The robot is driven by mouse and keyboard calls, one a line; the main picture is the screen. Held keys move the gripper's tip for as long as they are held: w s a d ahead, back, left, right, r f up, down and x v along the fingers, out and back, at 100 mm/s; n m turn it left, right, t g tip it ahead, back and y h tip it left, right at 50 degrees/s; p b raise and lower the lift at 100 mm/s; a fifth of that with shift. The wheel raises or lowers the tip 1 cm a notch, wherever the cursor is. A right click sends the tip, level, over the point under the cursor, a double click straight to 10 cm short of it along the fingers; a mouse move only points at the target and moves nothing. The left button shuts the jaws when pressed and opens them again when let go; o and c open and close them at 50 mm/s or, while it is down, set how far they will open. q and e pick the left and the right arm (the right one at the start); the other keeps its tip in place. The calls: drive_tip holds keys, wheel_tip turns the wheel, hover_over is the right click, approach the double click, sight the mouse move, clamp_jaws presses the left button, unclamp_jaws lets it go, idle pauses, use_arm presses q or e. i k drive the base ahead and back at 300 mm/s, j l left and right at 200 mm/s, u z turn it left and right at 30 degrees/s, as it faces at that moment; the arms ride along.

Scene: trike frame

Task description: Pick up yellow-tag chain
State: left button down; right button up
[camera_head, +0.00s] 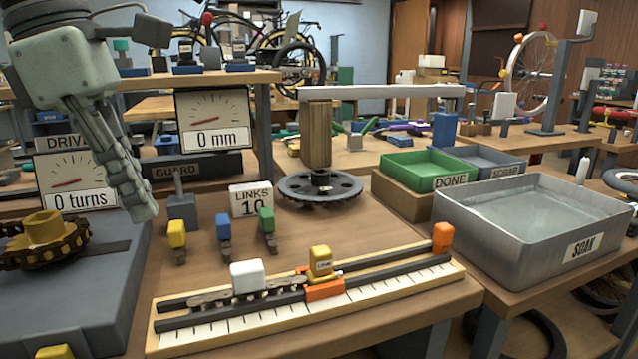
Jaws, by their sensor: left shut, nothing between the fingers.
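A yellow tag (177,233) stands on the near table with a short dark piece below it, which may be chain links. Similar blue (223,226) and green (266,220) tags stand to its right. A dark chain (45,256) wraps around a yellow hub on a grey block at the left. Another chain length (225,298) lies along the ruled rail, with a white block and a yellow-brown block by it. My left gripper (142,208) is shut and empty, pointing down, up and left of the yellow tag. My right gripper is out of view.
A ruled board (300,312) with dark rails lies along the table's front. A toothed wheel (320,188) and the LINKS 10 sign (250,200) stand behind. A grey SOAK tray (470,222) and green DONE tray (415,178) are at right. A dial (78,184) stands close behind my left gripper.

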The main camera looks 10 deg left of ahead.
sight(177, 233)
drive_tip(key=k, duration=1.5)
